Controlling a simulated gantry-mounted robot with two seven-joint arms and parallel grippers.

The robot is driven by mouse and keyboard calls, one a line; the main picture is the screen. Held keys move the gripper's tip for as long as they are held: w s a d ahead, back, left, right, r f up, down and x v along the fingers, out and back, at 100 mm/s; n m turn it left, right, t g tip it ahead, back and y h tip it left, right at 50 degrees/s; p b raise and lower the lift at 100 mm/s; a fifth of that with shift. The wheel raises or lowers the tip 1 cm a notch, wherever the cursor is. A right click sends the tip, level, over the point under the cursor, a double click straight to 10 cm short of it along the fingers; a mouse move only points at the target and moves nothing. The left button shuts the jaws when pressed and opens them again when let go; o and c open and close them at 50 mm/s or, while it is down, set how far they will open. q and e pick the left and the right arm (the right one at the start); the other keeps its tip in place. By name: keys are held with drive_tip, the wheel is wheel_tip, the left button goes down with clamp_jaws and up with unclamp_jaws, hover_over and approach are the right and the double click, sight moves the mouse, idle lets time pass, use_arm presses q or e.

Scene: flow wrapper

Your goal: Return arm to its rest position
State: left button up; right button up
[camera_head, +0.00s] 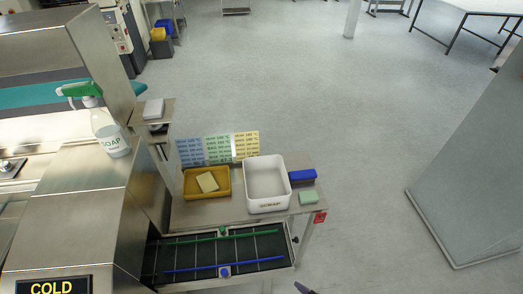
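A small dark tip (304,288) shows at the bottom edge, right of the conveyor. It looks like the end of my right gripper, but the rest is cut off by the frame. I cannot tell whether it is open or shut, or whether it holds anything. It appears apart from the conveyor. My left gripper and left arm are not in view.
A black conveyor (188,265) with green and blue rails lies at the bottom. A steel table behind it holds a yellow tray (190,193) with a pale block, a white bin (268,207), a blue box (302,176) and a green block (308,198).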

drive_tip(key=s+d+r+m+g+h, duration=0.2)
drive_tip(key=s+d+m, duration=0.1)
drive_tip(key=d+m, duration=0.25)
drive_tip(key=s+d+r+m+g+h, duration=0.1)
drive_tip(key=s+d+m+g+h, duration=0.15)
drive_tip(key=s+d+m, duration=0.35)
wheel_tip(320, 180, up, 20)
drive_tip(key=w+p, duration=0.1)
drive_tip(key=p, duration=1.9)
drive_tip(key=shift+w+d+r+n+p, duration=0.2)
drive_tip(key=shift+d+n+p, duration=0.2)
drive_tip(key=shift+d+n, duration=0.05)
